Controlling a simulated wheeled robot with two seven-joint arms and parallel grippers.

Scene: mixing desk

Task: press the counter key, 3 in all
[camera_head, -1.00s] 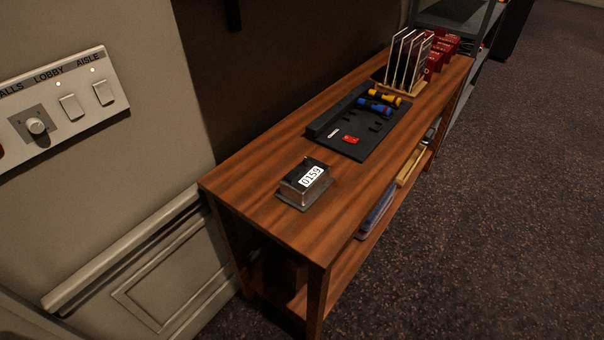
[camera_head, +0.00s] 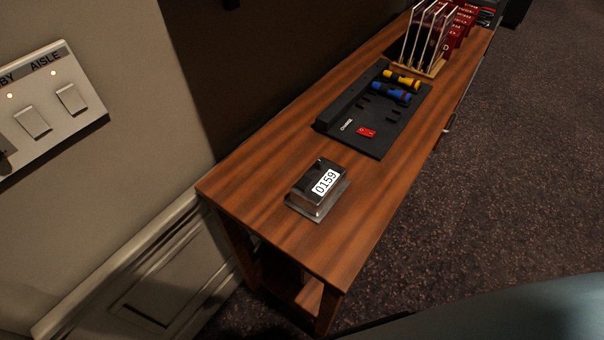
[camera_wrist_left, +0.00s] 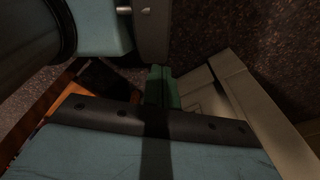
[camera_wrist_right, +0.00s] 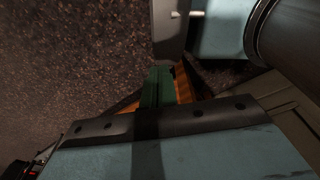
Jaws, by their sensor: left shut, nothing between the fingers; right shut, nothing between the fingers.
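The counter (camera_head: 318,188) is a small dark metal box on a base plate, near the front end of the wooden desk (camera_head: 240,182) in the head view. Its white label reads 0159. The key itself cannot be told apart clearly from the box. My left gripper (camera_wrist_left: 162,86) shows in the left wrist view with its greenish fingers shut and empty. My right gripper (camera_wrist_right: 157,86) shows in the right wrist view, also shut and empty. Neither gripper shows in the head view, and neither is seen touching the counter.
Behind the counter lies a black charging tray (camera_head: 372,143) with a red item (camera_head: 366,132) and blue (camera_head: 391,93) and yellow (camera_head: 401,79) torches. A rack (camera_head: 430,40) stands farther back. A switch panel (camera_head: 45,108) is on the left wall. Floor is open at right.

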